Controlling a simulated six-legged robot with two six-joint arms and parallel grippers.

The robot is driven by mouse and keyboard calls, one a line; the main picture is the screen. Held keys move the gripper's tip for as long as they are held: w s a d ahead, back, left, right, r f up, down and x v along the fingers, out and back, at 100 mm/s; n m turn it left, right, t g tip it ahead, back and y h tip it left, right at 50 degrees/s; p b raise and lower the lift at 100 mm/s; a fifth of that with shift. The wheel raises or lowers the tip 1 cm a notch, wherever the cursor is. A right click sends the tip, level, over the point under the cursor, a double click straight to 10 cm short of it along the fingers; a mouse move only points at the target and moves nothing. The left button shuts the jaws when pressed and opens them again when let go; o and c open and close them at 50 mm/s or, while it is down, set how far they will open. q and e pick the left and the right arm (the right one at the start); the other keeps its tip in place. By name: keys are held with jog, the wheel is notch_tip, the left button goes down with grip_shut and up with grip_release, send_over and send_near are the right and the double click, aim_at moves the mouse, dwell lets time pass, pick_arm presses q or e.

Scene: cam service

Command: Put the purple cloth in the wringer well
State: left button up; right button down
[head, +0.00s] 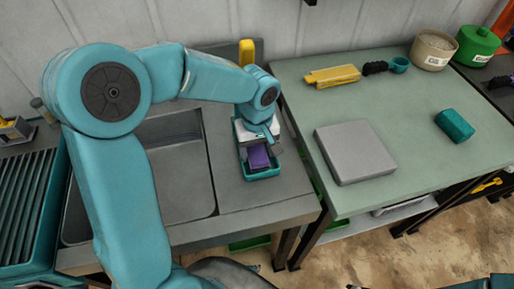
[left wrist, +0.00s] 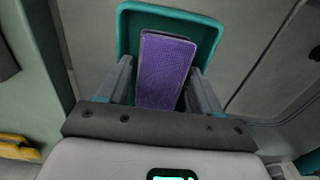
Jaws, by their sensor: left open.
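The purple cloth (head: 259,157) lies in or over a small teal open-topped container (head: 263,176) on the grey sink counter; this container may be the wringer well. In the left wrist view the cloth (left wrist: 166,62) is a flat, folded, upright-looking strip inside the teal rim (left wrist: 125,32). My left gripper (head: 258,142) is over the container. In the left wrist view its fingers (left wrist: 162,80) are apart, one on each side of the cloth. Whether they touch it I cannot tell. The cloth's near end is hidden by the gripper body. My right gripper is not in view.
The sink basin (head: 165,170) is left of the container. The green bench (head: 410,120) on the right holds a grey slab (head: 355,152), a teal block (head: 455,125), a yellow tool (head: 331,76) and tubs (head: 433,50). A yellow object (head: 246,52) stands behind my arm.

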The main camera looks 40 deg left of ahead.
pick_arm(q)
jog(key=shift+w+r+p, duration=0.2)
jog(key=shift+r+p, duration=0.2)
jog(key=shift+r, duration=0.35)
jog(key=shift+r+p, duration=0.4)
jog(key=shift+r, duration=0.25)
jog(key=shift+s+d+r, duration=0.1)
jog(key=shift+s+r, duration=0.15)
jog(key=shift+r, duration=0.1)
jog(key=shift+w+r+p, duration=0.15)
jog(key=shift+r+p, duration=0.15)
jog(key=shift+p, duration=0.25)
jog(key=shift+r+p, duration=0.35)
jog(key=shift+r, duration=0.45)
jog(key=shift+r+p, duration=1.4)
jog(key=shift+r, duration=0.25)
